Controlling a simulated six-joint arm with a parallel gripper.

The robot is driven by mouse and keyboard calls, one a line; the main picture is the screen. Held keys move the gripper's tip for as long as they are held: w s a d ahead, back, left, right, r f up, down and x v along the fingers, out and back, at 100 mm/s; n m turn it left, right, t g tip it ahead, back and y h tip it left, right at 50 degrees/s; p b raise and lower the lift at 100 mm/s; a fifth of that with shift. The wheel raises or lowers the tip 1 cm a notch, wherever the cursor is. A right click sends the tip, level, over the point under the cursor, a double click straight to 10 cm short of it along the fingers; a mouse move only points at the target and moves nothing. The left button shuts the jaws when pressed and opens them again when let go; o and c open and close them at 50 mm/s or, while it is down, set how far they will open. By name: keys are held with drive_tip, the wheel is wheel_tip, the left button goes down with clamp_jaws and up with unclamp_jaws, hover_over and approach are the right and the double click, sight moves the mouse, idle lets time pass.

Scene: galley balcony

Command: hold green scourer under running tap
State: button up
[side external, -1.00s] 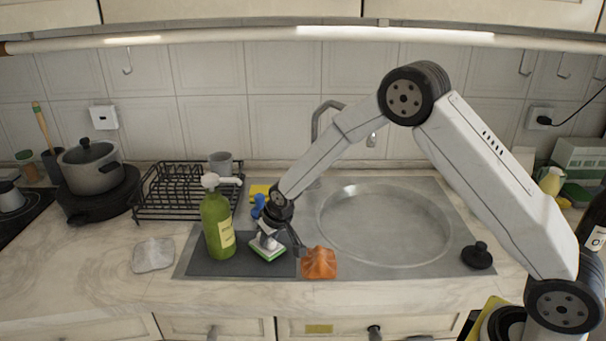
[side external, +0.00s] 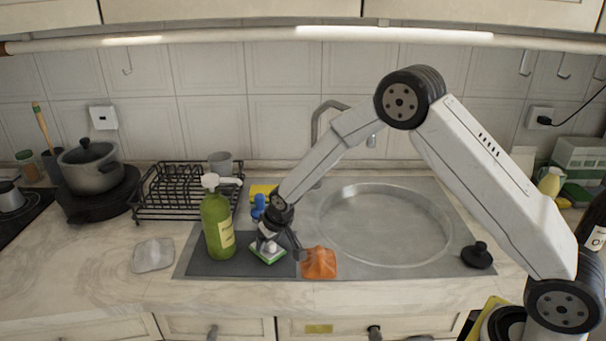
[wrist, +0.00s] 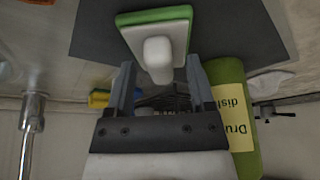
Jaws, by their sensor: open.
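The green scourer (side external: 268,254), a green pad with a white back and knob, lies on the dark mat left of the sink bowl. In the wrist view the scourer (wrist: 178,20) is just ahead of the fingertips. Its white knob is at the mouth of the jaws. My gripper (side external: 271,241) is low over it, pointing down. In the wrist view my gripper (wrist: 160,70) is open, one finger on each side of the knob; contact is unclear. The metal tap (side external: 316,125) stands behind the sink, partly hidden by my arm; I see no water flowing.
A green soap bottle (side external: 217,228) stands close left of my gripper. An orange cloth (side external: 319,263) lies close right. A yellow sponge (side external: 262,189) and blue object (side external: 258,204) are behind. The sink bowl (side external: 385,228) looks empty; a black plug (side external: 478,256) sits at its right.

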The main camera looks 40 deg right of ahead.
drive_tip(key=shift+r, duration=0.1)
drive_tip(key=v, duration=1.2)
drive_tip(key=shift+r, duration=0.1)
idle(0.7)
